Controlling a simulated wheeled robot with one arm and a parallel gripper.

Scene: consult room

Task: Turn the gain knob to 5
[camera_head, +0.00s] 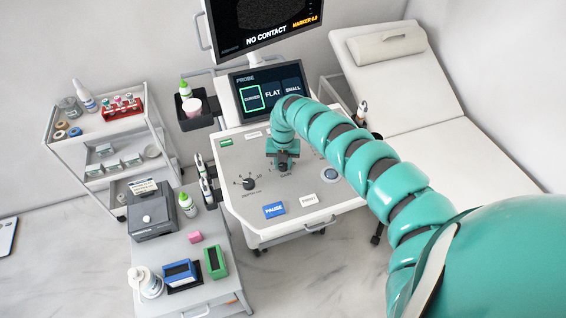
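The gain knob (283,167) is on the ultrasound machine's grey control panel (235,157), just above the label "GAIN". Only a little of it shows below my gripper (283,160). My gripper points down right over the knob, at the end of my teal segmented arm. The fingers are small and dark here, so I cannot tell whether they are open or closed on the knob. The knob's pointer and scale are mostly hidden, so its setting cannot be read. The depth knob (249,183), with numbers around it, stands to the left.
A blue "PAUSE" button (274,210) and a white "PRINT" button (308,200) lie near the panel's front. A round button (331,175) is to the right. The touch screen (268,92) rises behind the panel. Probes (206,185) hang at the left edge.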

